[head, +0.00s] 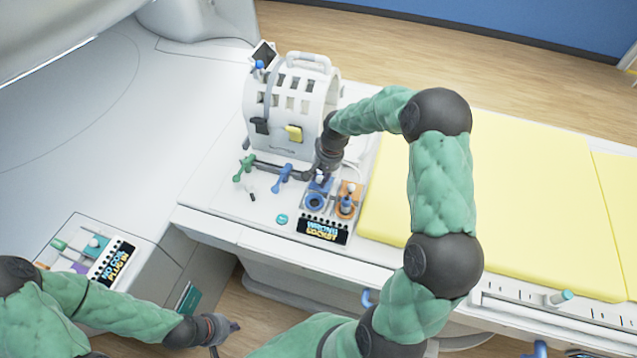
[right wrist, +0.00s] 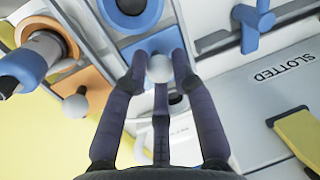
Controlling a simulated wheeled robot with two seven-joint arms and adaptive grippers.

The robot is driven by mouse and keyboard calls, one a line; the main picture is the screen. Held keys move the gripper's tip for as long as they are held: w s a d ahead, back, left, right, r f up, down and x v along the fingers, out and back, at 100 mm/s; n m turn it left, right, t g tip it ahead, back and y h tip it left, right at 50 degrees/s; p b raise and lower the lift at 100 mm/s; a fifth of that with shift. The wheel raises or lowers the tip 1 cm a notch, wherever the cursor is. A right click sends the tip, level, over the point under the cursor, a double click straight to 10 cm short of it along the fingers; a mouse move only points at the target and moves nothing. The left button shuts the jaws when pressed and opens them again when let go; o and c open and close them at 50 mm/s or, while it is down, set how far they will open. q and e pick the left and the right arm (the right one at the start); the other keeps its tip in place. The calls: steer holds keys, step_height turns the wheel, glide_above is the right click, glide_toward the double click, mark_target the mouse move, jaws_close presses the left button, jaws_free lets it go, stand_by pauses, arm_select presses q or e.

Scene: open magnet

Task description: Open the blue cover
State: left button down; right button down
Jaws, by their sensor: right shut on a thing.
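The blue cover (right wrist: 148,43) is a flat blue piece with a round white knob (right wrist: 160,68) in the right wrist view. In the head view the blue cover (head: 320,184) is partly hidden by my right gripper (head: 321,174). That gripper points down at the cover. In the right wrist view its dark fingers (right wrist: 158,75) are shut around the white knob. The blue ring socket (head: 314,202) lies beside the cover, on its near side in the head view. My left gripper (head: 226,337) is at the lower left, empty and away from the bed, its fingers apart.
An orange socket (head: 347,209) with its orange cover (head: 353,187) sits right beside the blue one. A black label (head: 323,231) lies in front. A white slotted coil (head: 292,100) stands behind; green (head: 244,168) and blue (head: 283,178) handled parts lie left. A yellow mattress (head: 520,200) is at right.

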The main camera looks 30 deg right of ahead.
mark_target(328, 186)
steer(key=c, duration=1)
jaws_free()
steer(key=shift+r, duration=0.15)
steer(key=r, duration=0.4)
steer(key=s+d+r, duration=0.1)
steer(key=r, duration=0.6)
steer(key=shift+s+d+r, duration=0.2)
steer(key=shift+d+r, duration=0.1)
steer(key=shift+d, duration=0.1)
steer(key=shift+f, duration=0.1)
